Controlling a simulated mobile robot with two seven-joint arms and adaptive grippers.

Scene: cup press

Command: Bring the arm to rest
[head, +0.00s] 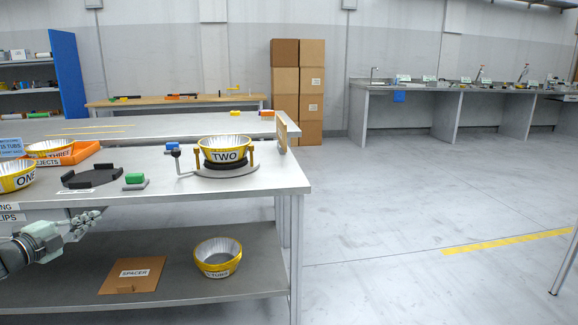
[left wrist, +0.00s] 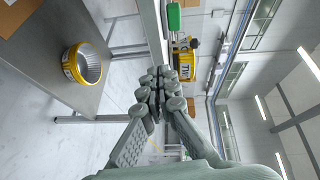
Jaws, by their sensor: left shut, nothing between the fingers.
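My left gripper (head: 94,217) comes in from the left in the head view. It is in front of the bench's front edge, below the bench top (head: 285,180) and above the lower shelf. Its fingers are closed together with nothing between them; they also show closed in the left wrist view (left wrist: 162,76). My right gripper is not in view. A foil tub marked TWO (head: 224,150) sits in the yellow-and-black press fixture (head: 225,169). Tub ONE (head: 14,177) and tub THREE (head: 50,149) are at the left; THREE is in an orange tray (head: 84,150).
On the lower shelf (head: 190,270) are another foil tub (head: 217,258) and a brown SPACER board (head: 132,275). Open floor (head: 400,220) lies to the right.

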